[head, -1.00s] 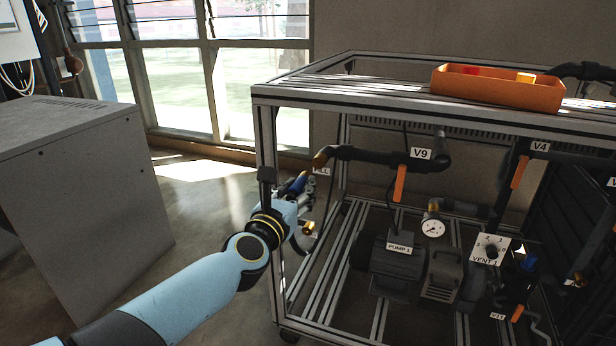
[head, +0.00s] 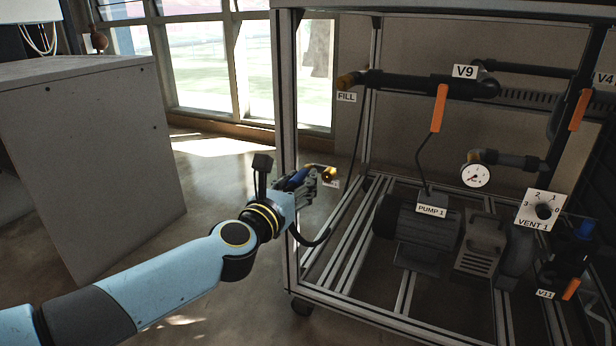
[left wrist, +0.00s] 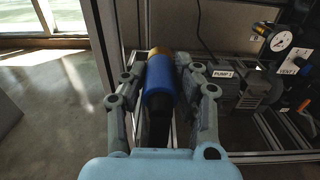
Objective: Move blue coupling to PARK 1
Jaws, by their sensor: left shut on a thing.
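My left gripper (head: 311,182) is shut on the blue coupling (head: 296,180) beside the front left post of the pump frame. In the left wrist view the coupling (left wrist: 160,83) lies lengthwise between both fingers of the gripper (left wrist: 163,74), its dark rear end toward my palm. A brass stub (head: 325,172) is in line with the coupling's far end, with brass also showing there in the left wrist view (left wrist: 160,53). I cannot tell whether they are joined. A small label (head: 331,184) beside the stub is too small to read. My right gripper is not in view.
The frame's post (head: 287,150) stands close to my left wrist. A brass end labelled FILL (head: 348,80) is above. Inside are PUMP 1 (head: 418,225), a gauge (head: 475,175) and the VENT 1 dial (head: 541,210). A grey cabinet (head: 85,160) stands left, with open floor between.

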